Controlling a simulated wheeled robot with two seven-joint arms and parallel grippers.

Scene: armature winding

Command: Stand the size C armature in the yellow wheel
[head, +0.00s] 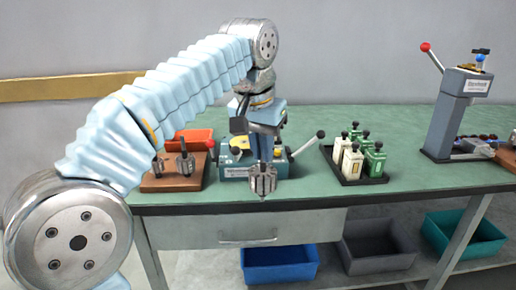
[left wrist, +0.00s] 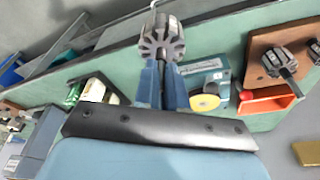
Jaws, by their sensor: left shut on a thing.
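My left gripper (head: 264,152) points down over the front of the bench and is shut on a grey slotted armature (head: 263,182). In the left wrist view the armature (left wrist: 161,42) sits at the tips of the blue fingers (left wrist: 161,85), its shaft sticking out beyond. I cannot read a size mark on it. The yellow wheel (head: 240,143) is on a teal machine (head: 236,172), partly hidden behind my gripper. It also shows in the left wrist view (left wrist: 206,102), apart from the armature. My right gripper is not in view.
A wooden block (head: 167,184) with other armatures (head: 185,163) and an orange bin (head: 196,139) stand left of the machine. A black tray (head: 350,179) of green and cream bottles is right of it. A grey press (head: 455,115) stands farther right. Bench between tray and press is clear.

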